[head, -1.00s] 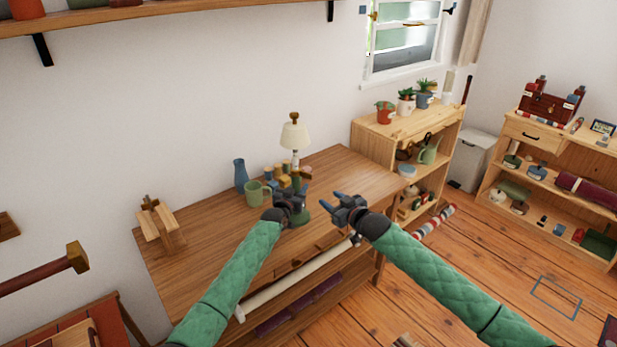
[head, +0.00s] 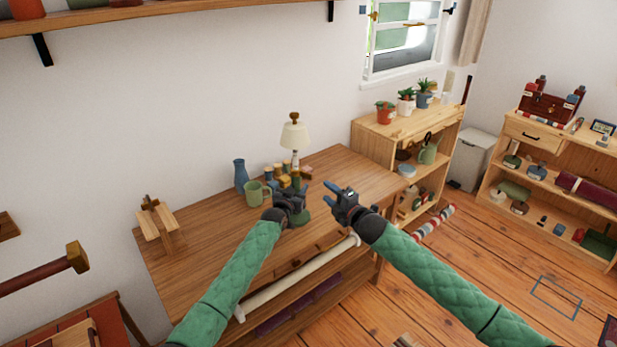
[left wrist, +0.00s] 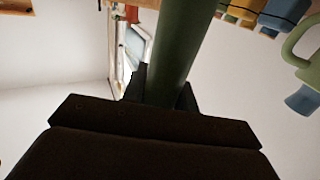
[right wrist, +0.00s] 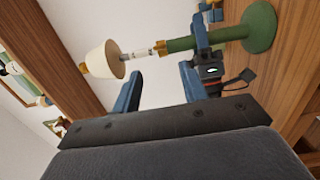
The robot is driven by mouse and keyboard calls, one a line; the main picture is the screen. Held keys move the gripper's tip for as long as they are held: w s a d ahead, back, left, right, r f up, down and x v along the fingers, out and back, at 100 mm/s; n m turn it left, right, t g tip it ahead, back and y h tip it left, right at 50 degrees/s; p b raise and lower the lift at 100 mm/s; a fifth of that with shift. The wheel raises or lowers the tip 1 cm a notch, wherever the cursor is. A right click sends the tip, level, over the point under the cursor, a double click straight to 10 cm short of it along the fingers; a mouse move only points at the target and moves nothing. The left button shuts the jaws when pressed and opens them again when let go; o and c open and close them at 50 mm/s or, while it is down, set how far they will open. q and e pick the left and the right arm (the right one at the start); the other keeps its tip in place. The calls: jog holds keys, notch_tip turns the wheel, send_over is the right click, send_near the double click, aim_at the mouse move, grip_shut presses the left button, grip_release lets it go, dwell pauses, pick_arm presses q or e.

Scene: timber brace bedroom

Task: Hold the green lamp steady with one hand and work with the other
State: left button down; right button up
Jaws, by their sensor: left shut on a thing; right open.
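The green lamp stands upright on the wooden desk (head: 215,226), with a cream shade (head: 294,135) above a white neck and a round green base (head: 301,219). My left gripper (head: 303,192) is shut on the lamp's green stem, which also shows between the jaws in the left wrist view (left wrist: 180,50). My right gripper (head: 327,195) is open and empty, just right of the lamp. In the right wrist view, the lamp's shade (right wrist: 103,58) and white neck lie beyond my open right fingers (right wrist: 160,85), apart from them. The left gripper partly hides the stem in the head view.
A green mug (head: 257,192), a blue vase (head: 240,175) and several small blocks stand left of the lamp. A wooden stand (head: 158,222) is at the desk's left end. A shelf unit (head: 400,130) with plants adjoins the right. The desk's right end is clear.

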aim_at(310, 178)
jog(key=x, duration=1.2)
grip_shut()
